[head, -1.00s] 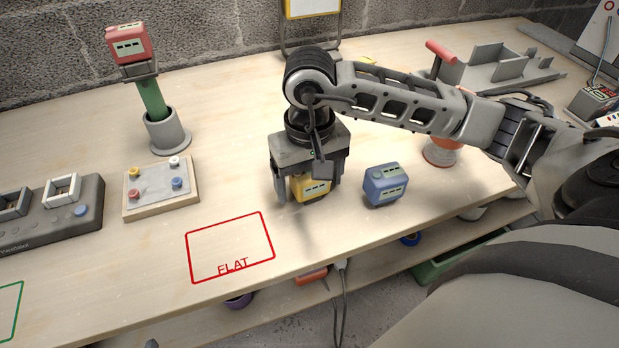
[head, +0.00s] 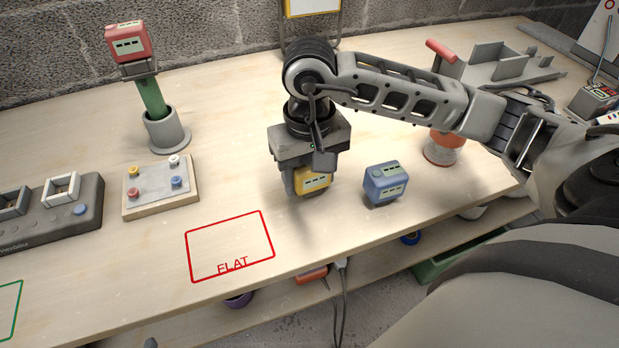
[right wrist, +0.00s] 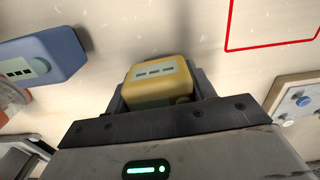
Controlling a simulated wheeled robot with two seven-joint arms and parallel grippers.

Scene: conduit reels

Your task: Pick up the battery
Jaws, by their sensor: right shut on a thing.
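A red battery (head: 128,42) sits high on a green post in a grey base. My left gripper is out of view.
A red outlined square marked FLAT (head: 230,247) is empty, front left of the gripper. A board with coloured knobs (head: 160,187) and a dark charger-like box (head: 60,215) stand further left.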

